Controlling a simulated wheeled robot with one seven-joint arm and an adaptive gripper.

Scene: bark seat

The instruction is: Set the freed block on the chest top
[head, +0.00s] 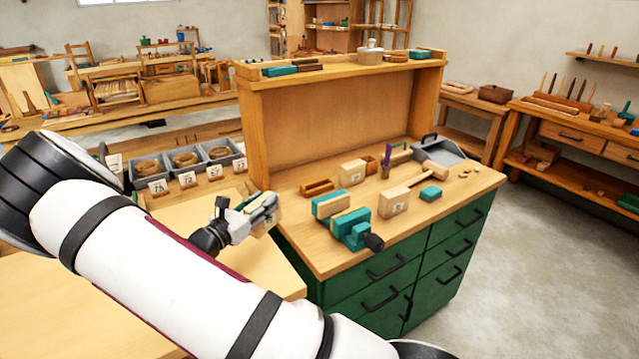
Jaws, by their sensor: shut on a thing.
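My gripper (264,212) is left of the chest's near-left corner, in front of the hutch's left side. It is shut on a pale wooden block (260,199), partly hidden by the fingers. The green drawer chest has a wooden chest top (452,196). A teal vise (352,228) stands near its front edge.
On the top are a small wooden tray (317,187), a mallet (424,177), a teal block (431,193) and a grey dustpan (438,150). A tall hutch (340,110) backs the chest. Grey bins (185,160) stand left. Some bare top shows at the front right.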

